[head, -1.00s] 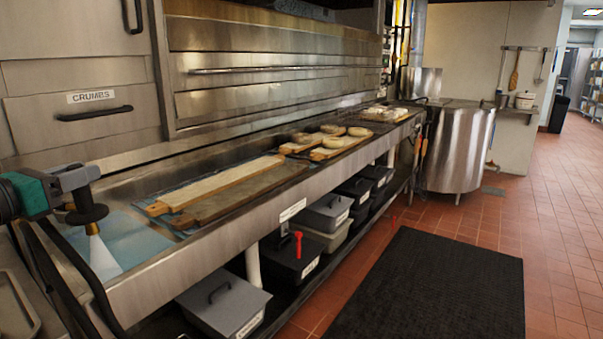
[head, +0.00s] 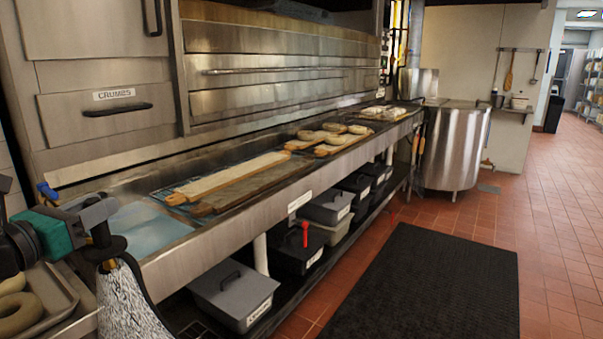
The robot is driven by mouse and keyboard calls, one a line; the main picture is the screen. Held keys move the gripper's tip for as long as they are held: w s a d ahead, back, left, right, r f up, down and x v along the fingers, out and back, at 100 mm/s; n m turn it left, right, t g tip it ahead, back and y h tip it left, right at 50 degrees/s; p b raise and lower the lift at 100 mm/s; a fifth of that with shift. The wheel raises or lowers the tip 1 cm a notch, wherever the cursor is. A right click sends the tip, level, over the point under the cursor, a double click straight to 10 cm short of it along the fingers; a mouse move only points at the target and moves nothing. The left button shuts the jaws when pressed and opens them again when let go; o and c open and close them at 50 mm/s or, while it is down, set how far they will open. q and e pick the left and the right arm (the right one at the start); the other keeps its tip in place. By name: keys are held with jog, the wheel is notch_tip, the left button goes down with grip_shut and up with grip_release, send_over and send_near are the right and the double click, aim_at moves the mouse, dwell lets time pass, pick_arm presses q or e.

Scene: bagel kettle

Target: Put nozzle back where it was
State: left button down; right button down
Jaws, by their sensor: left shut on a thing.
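My left gripper (head: 98,215) is at the lower left, its grey fingers shut on a black nozzle (head: 106,248). The nozzle points down. A speckled white-grey cone (head: 130,300) spreads below it and looks like spray. A dark hose-like curve runs beside the cone, and its ends are not clear. The nozzle is in front of the near end of the long steel counter trough (head: 238,231). The place where the nozzle belongs cannot be made out. My right gripper is not in view.
A tray (head: 55,290) with bagels is at the lower left edge. A blue knob (head: 47,190) is at the trough's near end. Long boards (head: 235,180) lie in the trough. Lidded bins (head: 232,290) stand below. A black mat (head: 425,285) covers open floor.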

pick_arm(q)
jog(key=s+d+f+n+y, duration=0.1)
jog(key=s+d+f+y, duration=0.1)
jog(key=s+d+f, duration=0.3)
jog(key=s+d+f+n+y, duration=0.2)
jog(key=s+d+f, duration=0.3)
jog(key=d+f, duration=0.6)
jog(key=d, duration=0.3)
jog(key=shift+s+d+t, duration=0.15)
jog(key=shift+d+t, duration=0.15)
jog(key=shift+d, duration=0.1)
